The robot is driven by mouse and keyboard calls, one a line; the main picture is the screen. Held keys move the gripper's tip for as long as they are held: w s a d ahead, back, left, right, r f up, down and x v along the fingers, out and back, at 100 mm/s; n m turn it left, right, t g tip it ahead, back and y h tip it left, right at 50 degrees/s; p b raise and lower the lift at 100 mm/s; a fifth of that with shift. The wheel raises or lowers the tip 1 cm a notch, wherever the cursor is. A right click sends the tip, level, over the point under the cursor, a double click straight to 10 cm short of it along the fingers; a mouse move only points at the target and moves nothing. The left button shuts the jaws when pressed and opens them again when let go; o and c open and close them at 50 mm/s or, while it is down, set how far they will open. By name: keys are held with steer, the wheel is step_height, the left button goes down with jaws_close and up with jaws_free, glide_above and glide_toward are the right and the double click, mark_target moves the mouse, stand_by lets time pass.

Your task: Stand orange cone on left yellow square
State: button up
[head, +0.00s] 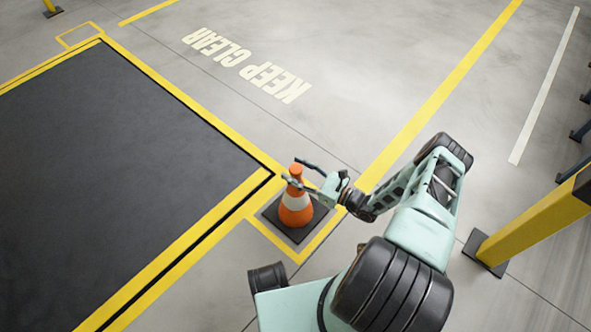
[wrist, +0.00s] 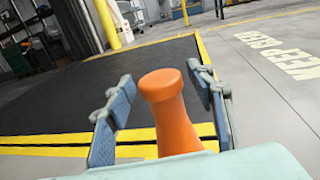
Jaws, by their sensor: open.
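The orange cone (head: 295,211), with a white band and a dark square base, stands upright inside a yellow outlined square (head: 279,244) at the near right corner of the dark floor plate. Another, smaller-looking yellow outlined square (head: 64,40) is at the plate's far left corner; its inside looks empty. My gripper (head: 291,170) is open at the cone's top, one finger on either side. In the wrist view the cone's orange top (wrist: 168,100) is between the open fingers of my gripper (wrist: 160,78), with gaps visible. The cone's lower part is hidden there.
The dark plate (head: 100,160) with yellow borders fills the left. A yellow post (head: 535,226) stands at right, and another post foot (head: 51,10) is beyond the far left square. The grey floor around the KEEP CLEAR lettering (head: 245,66) is free.

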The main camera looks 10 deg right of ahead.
steer(key=shift+r, duration=0.1)
steer(key=shift+s+d, duration=0.2)
steer(key=shift+d, duration=0.1)
steer(key=p+v, duration=0.2)
steer(key=v, duration=0.9)
steer(key=shift+s, duration=0.15)
steer(key=shift+r, duration=0.1)
